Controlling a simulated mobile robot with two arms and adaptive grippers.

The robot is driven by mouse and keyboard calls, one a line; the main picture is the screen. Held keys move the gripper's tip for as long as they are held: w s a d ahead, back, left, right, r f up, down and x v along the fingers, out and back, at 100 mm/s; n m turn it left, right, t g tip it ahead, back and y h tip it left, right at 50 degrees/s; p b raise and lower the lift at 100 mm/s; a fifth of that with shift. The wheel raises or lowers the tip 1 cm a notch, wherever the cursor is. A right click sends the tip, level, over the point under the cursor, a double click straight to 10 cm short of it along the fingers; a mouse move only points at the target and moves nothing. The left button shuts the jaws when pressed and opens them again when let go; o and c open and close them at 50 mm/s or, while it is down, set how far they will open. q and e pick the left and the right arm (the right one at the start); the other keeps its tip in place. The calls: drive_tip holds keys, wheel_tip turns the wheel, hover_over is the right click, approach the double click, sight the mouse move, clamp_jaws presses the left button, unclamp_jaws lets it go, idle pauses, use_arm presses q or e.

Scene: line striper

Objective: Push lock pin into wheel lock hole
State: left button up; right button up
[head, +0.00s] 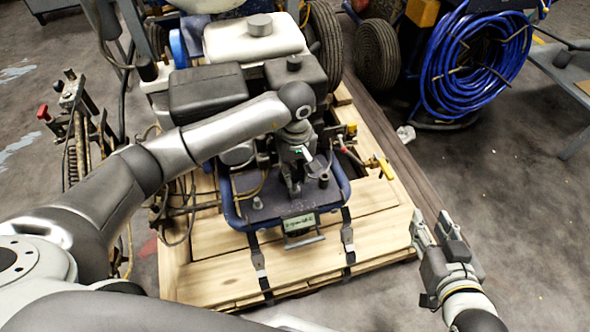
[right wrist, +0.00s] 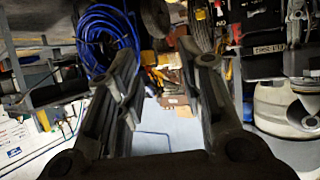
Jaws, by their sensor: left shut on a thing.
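The line striper (head: 208,92) stands on a wooden pallet, with its black engine and white tank at the back. Its front is a blue tubular frame (head: 238,222) with a dark plate. My left gripper (head: 295,186) points down over this plate and is shut on a small part, apparently the lock pin, mostly hidden by the fingers. The wheel lock hole cannot be made out. My right gripper (head: 437,228) is right of the pallet, off the striper. In the right wrist view its two fingers (right wrist: 158,95) are apart with nothing between them.
The wooden pallet (head: 215,285) has straps over its front edge. A yellow-handled lever (head: 384,167) sits right of the blue frame. A coiled blue hose (head: 470,65) stands at the back right.

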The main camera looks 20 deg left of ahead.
use_arm(q)
drive_tip(key=shift+f+b, duration=0.35)
drive_tip(key=shift+f, duration=0.1)
use_arm(e)
drive_tip(key=r, duration=0.1)
drive_tip(key=w+r+t, duration=0.1)
drive_tip(key=r+t, duration=0.1)
drive_tip(key=shift+w+a+r, duration=0.1)
drive_tip(key=shift+w+a, duration=0.2)
drive_tip(key=shift+a, duration=0.1)
idle(0.4)
use_arm(q)
drive_tip(key=shift+f, duration=0.1)
use_arm(e)
drive_tip(key=shift+w+a+r+y, duration=0.1)
drive_tip(key=shift+r+y, duration=0.15)
drive_tip(key=shift+y, duration=0.15)
use_arm(q)
drive_tip(key=shift+f+b, duration=0.3)
drive_tip(key=shift+b, duration=0.1)
use_arm(e)
drive_tip(key=shift+w+a+r+t, duration=0.2)
drive_tip(key=shift+r+t, duration=0.35)
drive_tip(key=shift+r, duration=0.25)
drive_tip(key=shift+w+a+r+t, duration=0.1)
drive_tip(key=shift+w+r+t, duration=0.1)
drive_tip(key=shift+r+t, duration=0.45)
drive_tip(key=shift+r, duration=0.15)
